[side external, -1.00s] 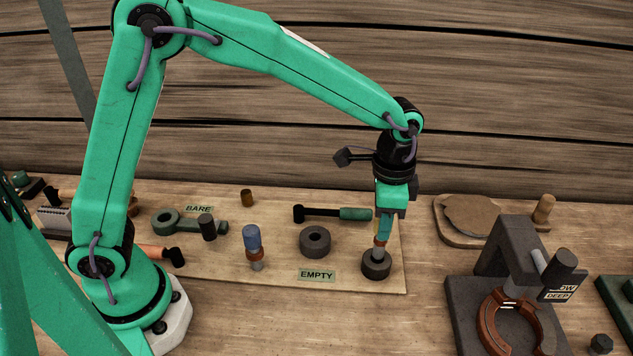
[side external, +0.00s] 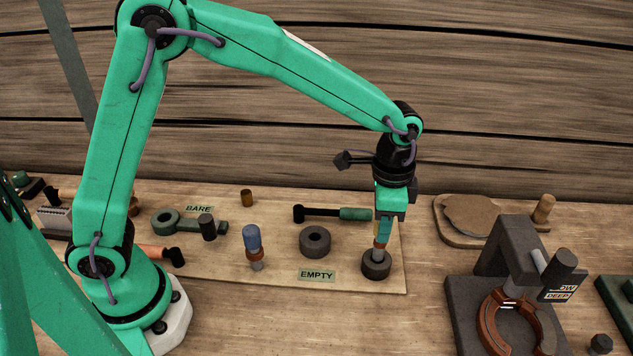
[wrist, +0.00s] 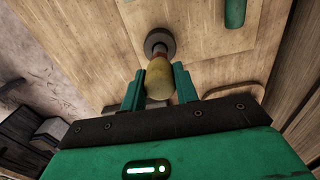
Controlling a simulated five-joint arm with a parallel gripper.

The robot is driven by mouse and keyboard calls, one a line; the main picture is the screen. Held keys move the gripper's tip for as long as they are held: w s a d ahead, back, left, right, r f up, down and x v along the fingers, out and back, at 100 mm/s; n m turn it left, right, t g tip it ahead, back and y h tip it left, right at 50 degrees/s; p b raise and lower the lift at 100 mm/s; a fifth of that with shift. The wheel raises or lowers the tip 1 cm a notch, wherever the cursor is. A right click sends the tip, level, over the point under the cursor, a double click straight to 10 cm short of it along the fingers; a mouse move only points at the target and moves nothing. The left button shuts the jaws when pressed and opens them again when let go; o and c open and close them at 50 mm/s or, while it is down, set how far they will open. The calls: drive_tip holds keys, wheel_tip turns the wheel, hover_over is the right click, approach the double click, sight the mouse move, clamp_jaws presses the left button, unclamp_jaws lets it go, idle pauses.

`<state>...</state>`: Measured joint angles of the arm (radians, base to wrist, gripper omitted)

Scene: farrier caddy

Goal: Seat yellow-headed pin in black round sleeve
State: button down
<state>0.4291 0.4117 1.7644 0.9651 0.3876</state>
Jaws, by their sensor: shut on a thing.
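My gripper (side external: 383,228) is shut on the yellow-headed pin. In the wrist view the pin's pale yellow head (wrist: 159,80) sits between the green fingers (wrist: 158,90). In the side view a reddish collar and the grey shaft (side external: 379,252) show below the fingers, nearly upright. The shaft's lower end is at the hole of a black round sleeve (side external: 376,266); how deep it goes is hidden. The sleeve also shows beyond the pin in the wrist view (wrist: 151,38). Another black round sleeve (side external: 315,241), with an open hole, stands behind the EMPTY label (side external: 317,275).
A blue-headed pin (side external: 252,240) stands left of the empty sleeve. A hammer with a green grip (side external: 354,213) lies behind. A dark press-like stand (side external: 507,250) with a brown ring is at right. Bare board (side external: 345,280) lies between the EMPTY label and the held pin's sleeve.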

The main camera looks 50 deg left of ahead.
drive_tip(key=shift+f, duration=1.8)
idle(2.6)
drive_tip(key=c, duration=1)
unclamp_jaws()
drive_tip(key=shift+r, duration=0.1)
drive_tip(key=shift+r, duration=3.85)
drive_tip(key=shift+r, duration=2.2)
